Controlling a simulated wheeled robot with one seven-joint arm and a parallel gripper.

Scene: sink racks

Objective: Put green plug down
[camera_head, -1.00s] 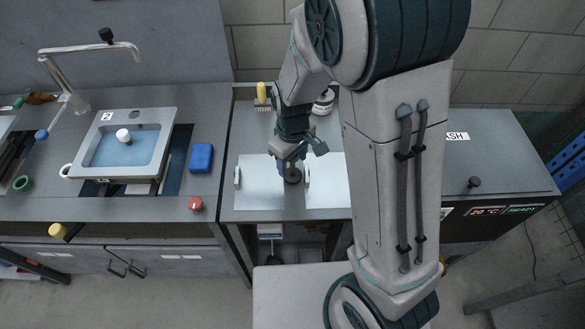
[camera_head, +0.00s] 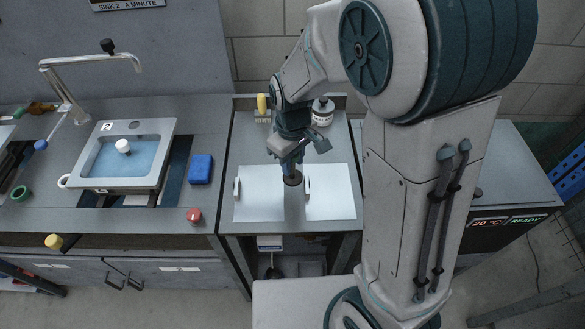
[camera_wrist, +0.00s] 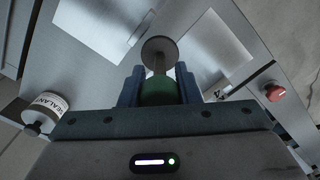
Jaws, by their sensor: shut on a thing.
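My gripper (camera_wrist: 160,88) is shut on the green plug (camera_wrist: 158,92). In the wrist view its green part sits between the blue fingers, and a stem with a round grey disc sticks out beyond the fingertips. In the head view my gripper (camera_head: 296,163) hangs tilted over the worktop right of the sink, with the plug's dark disc (camera_head: 293,179) at its lower end. The disc appears over the grey strip between two white panels (camera_head: 260,205). I cannot tell from these views whether it touches the surface. The green part is hidden in the head view.
A sink (camera_head: 122,160) with a white knob in it stands left, beside a blue block (camera_head: 200,168) and a red knob (camera_head: 194,215). A sealant bottle (camera_head: 322,112) and yellow-handled brush (camera_head: 262,105) stand behind.

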